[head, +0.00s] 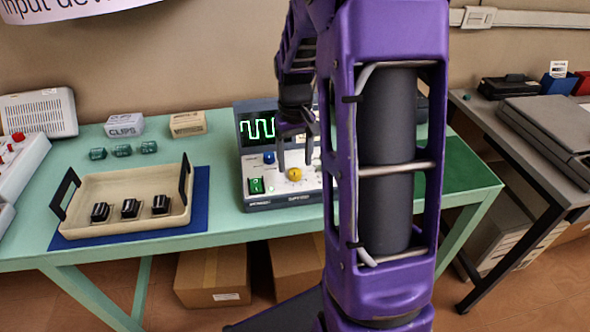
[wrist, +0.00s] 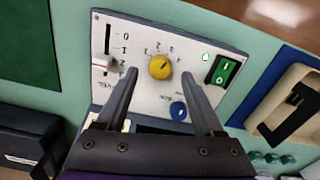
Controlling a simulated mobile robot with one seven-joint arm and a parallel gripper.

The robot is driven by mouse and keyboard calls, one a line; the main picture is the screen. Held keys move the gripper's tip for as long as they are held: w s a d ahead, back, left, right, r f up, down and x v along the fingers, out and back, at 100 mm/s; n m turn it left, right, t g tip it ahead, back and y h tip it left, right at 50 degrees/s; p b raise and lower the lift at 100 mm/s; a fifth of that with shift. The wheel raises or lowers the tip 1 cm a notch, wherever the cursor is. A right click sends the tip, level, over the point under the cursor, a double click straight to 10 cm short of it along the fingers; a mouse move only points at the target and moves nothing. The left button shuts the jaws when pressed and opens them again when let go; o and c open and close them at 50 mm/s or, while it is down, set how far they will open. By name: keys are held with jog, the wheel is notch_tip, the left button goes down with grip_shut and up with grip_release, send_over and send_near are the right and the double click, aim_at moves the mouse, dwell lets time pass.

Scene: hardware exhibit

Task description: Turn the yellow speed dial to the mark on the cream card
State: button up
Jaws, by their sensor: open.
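The yellow speed dial (head: 295,174) is on the light front panel of a blue-grey device with a green waveform screen. In the wrist view the dial (wrist: 160,67) has small marks around its upper side, too small to read surely. A short dark line on the dial appears to point up and slightly right. My gripper (head: 296,163) is open and empty, over the panel. In the wrist view its fingers (wrist: 159,76) lie on either side of the dial, with gaps; I cannot tell their height above it. I cannot identify the cream card in either view.
Near the dial are a green rocker switch (wrist: 222,70), a blue knob (wrist: 178,110) and a slider (wrist: 104,64). A cream tray (head: 120,231) with black pieces stands left of the device on a blue mat (head: 201,200). My arm hides the device's right part in the head view.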

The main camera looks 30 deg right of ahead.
aim_at(295, 174)
jog(key=shift+f, duration=1.35)
grip_shut()
